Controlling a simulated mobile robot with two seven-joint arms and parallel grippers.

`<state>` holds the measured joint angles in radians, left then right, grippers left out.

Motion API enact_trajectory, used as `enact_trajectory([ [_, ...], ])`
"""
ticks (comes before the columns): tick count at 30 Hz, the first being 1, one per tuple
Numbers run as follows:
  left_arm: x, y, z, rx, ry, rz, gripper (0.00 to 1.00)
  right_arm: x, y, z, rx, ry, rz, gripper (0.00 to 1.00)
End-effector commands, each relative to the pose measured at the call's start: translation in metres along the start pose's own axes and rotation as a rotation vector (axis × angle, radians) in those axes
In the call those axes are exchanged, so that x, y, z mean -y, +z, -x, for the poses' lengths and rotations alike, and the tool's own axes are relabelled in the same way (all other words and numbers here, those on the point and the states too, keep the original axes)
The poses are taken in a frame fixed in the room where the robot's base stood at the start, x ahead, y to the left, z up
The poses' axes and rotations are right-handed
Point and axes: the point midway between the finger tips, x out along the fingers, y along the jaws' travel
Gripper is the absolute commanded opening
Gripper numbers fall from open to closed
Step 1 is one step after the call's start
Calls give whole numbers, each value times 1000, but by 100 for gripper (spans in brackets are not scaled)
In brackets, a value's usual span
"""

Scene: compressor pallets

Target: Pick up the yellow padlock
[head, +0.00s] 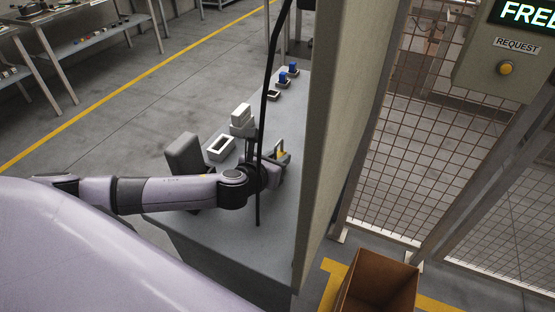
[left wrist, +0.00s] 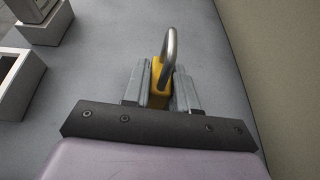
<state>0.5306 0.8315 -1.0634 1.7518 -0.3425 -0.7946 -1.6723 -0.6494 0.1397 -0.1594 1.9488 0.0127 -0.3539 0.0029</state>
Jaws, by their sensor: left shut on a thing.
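The yellow padlock (left wrist: 158,74) with its grey metal shackle sits between the two fingers of my left gripper (left wrist: 160,86) in the left wrist view. The gripper is shut on its yellow body, and the shackle sticks out past the fingertips. In the head view the padlock (head: 282,155) shows small at the end of my left gripper (head: 275,165), over the grey table near the tall panel. The fingers hide part of the body. I cannot tell whether the padlock touches the table. My right gripper is not in view.
The grey table (head: 270,230) also holds a white open box (head: 220,148), a white block on a stand (head: 241,115) and blue-topped items (head: 283,77) further back. A tall beige panel (head: 335,110) borders its right side. A cardboard box (head: 378,283) stands at lower right.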

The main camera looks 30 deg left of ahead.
Motion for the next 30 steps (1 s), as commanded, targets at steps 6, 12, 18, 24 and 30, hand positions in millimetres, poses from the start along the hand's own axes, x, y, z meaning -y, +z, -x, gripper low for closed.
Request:
enact_trajectory([
  [6, 0, 26, 10, 6, -2, 1, 0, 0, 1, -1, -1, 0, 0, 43],
  [12, -1, 76, 30, 10, 0, 0, 0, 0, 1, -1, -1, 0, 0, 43],
  [18, 0, 124, 51, 8, 0, 0, 0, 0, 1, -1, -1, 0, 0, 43],
  [24, 0, 160, 66, 4, 0, 0, 0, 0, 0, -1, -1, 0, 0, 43],
  [30, 0, 178, 74, 3, 0, 1, 0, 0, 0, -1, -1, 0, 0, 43],
])
